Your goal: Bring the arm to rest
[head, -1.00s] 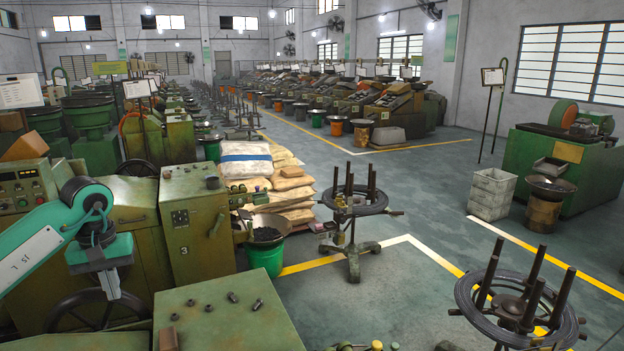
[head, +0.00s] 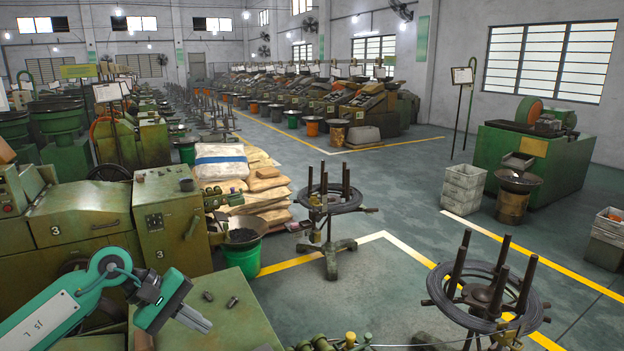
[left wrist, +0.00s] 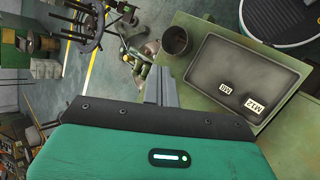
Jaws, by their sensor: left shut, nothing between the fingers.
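My left arm comes in from the lower left in the head view. Its gripper (head: 205,325) is shut and empty, pointing right and down over a green machine top (head: 255,325). A few small dark metal parts (head: 232,302) lie on that top, near the fingers in the picture. In the left wrist view the closed fingers (left wrist: 160,86) show above the green gripper body. My right gripper is in neither view.
The wrist view shows a dark tray (left wrist: 225,55) with labels and a dark cup (left wrist: 176,40) on a green surface. A green control cabinet (head: 165,225), a green bucket (head: 243,260) and a wire-coil stand (head: 485,297) stand around.

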